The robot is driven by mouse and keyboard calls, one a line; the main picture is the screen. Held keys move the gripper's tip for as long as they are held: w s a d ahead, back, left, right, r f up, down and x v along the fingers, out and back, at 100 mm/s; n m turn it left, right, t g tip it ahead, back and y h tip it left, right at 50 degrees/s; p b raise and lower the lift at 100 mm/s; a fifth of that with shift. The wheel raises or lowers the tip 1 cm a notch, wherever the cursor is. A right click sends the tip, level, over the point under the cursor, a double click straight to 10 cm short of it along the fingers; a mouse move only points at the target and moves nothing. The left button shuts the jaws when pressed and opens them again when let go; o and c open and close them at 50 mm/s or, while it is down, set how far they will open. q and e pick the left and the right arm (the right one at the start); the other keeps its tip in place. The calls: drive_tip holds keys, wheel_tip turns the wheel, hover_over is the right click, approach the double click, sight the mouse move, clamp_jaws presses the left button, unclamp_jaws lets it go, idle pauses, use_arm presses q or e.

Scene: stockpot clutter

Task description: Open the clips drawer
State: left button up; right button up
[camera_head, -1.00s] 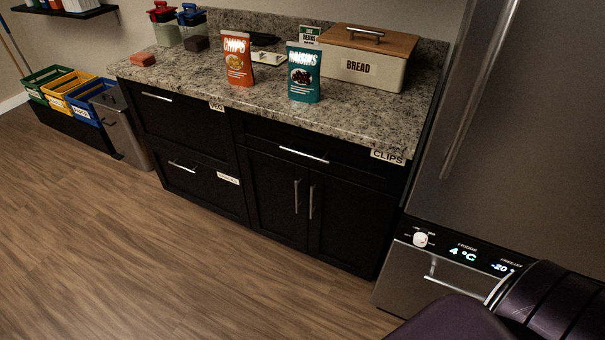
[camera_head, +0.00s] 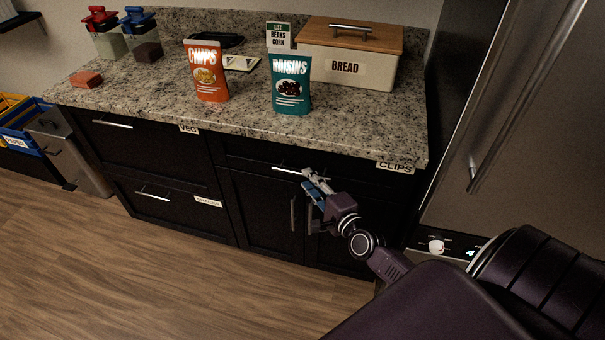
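The clips drawer (camera_head: 345,173) is the wide black drawer front under the right part of the counter. The drawer looks shut, flush with the cabinet. Its silver bar handle (camera_head: 286,169) is partly visible. My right gripper (camera_head: 308,180) is at the right end of this handle, its fingers apart, one pale and one bluish. Whether they touch the handle or sit around it cannot be told. My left gripper is not in view.
Cabinet doors (camera_head: 265,208) with upright handles are below the drawer. The fridge (camera_head: 505,130) stands close on the right. A chips bag (camera_head: 207,72), a raisins bag (camera_head: 290,85) and a bread box (camera_head: 350,70) stand on the counter. The floor (camera_head: 130,270) in front is clear.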

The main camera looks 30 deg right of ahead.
drive_tip(key=w, duration=0.4)
drive_tip(key=shift+d+f, duration=0.1)
drive_tip(key=shift+f, duration=0.25)
drive_tip(key=shift+w, duration=0.2)
drive_tip(key=c, duration=0.4)
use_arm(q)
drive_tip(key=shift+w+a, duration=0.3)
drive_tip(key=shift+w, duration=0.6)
use_arm(e)
clamp_jaws()
